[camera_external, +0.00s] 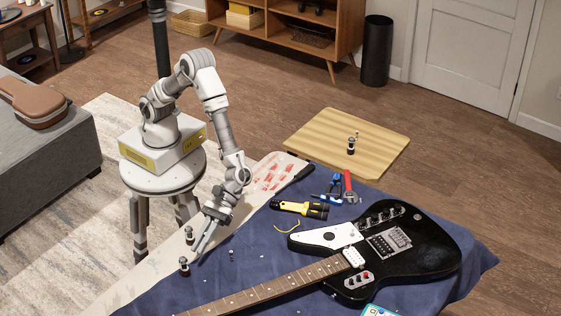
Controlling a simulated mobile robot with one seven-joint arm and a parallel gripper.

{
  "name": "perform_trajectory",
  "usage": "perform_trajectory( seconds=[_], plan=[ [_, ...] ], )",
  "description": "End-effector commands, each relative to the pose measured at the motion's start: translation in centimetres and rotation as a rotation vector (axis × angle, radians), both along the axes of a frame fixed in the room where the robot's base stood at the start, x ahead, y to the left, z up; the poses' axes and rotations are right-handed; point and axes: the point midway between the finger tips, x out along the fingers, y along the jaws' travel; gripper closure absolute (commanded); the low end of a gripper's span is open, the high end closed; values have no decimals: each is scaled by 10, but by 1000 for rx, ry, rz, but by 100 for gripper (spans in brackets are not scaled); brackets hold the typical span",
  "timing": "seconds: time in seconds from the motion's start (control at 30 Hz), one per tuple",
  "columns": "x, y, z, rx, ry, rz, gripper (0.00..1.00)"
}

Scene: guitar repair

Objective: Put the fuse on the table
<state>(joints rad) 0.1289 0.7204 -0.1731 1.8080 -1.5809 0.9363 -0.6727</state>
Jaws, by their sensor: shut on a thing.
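My gripper (200,247) points down over the left edge of the table with the blue cloth (270,229). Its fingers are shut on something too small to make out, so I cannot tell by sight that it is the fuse. Small dark upright pieces with pale parts stand near the gripper, one at the front left (184,267) and one just behind it (189,236). A tiny pale and dark piece (232,255) lies on the cloth to the right. A similar upright piece (351,146) stands on the low wooden table (310,138) behind.
A black electric guitar (430,245) lies across the cloth, its neck reaching toward the front left. A yellow and black flashlight (300,209), blue-handled pliers (330,192) and a red tool (349,186) lie behind it. The wooden table's top is mostly clear.

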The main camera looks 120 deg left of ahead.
Motion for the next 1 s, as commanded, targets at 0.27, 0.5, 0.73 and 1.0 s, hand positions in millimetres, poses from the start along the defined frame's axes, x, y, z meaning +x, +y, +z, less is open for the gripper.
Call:
perform_trajectory(
  seconds=[0.27,0.5,0.73,1.0],
  plan=[
    [6,4,-22,1,3,-1,100],
    [7,4,-46,0,0,0,100],
    [7,4,-46,0,0,0,100],
    [6,4,-47,0,0,0,60]
  ],
)
